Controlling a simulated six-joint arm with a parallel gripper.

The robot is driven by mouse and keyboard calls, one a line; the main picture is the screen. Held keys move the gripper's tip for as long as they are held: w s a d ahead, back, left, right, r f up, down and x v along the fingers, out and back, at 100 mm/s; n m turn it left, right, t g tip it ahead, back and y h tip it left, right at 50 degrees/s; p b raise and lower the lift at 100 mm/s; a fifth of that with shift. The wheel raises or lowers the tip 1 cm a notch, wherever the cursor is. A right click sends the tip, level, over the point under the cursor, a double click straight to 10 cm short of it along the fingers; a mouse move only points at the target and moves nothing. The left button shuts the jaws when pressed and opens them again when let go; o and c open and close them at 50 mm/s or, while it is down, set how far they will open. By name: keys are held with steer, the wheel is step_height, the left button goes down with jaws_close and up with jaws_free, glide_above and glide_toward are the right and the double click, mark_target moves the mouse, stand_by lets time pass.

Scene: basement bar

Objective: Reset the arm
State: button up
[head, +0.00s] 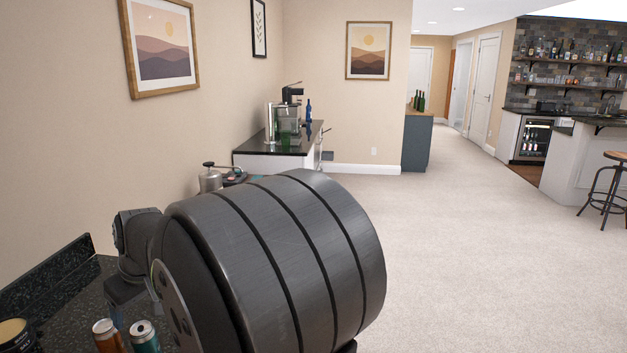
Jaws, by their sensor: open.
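My arm fills the lower middle of the head view, with a large dark grey banded link close to the camera. Its smaller wrist part shows beyond it on the left, over the dark speckled counter (66,300). My gripper (119,312) appears to hang below that wrist, pointing down. It is open, and I see nothing held in it. Its fingers are small and hard to make out. An orange can (107,338) and a teal can (144,337) stand on the counter just below it, cut off by the bottom edge.
A dark container with a tan top (14,332) stands at the counter's left corner. A metal canister (209,179) shows behind my arm. A cabinet (258,162) with a coffee machine (289,118) is farther back. Open carpet (480,270) lies to the right, with a bar stool (607,188) beyond.

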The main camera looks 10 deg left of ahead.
steer(key=w+d+f+m, duration=0.1)
steer(key=w+d+f, duration=0.3)
steer(key=w, duration=0.3)
steer(key=w+d+f+m+t, duration=0.1)
steer(key=w+d+f, duration=0.3)
steer(key=w+d, duration=0.3)
stand_by(0.4)
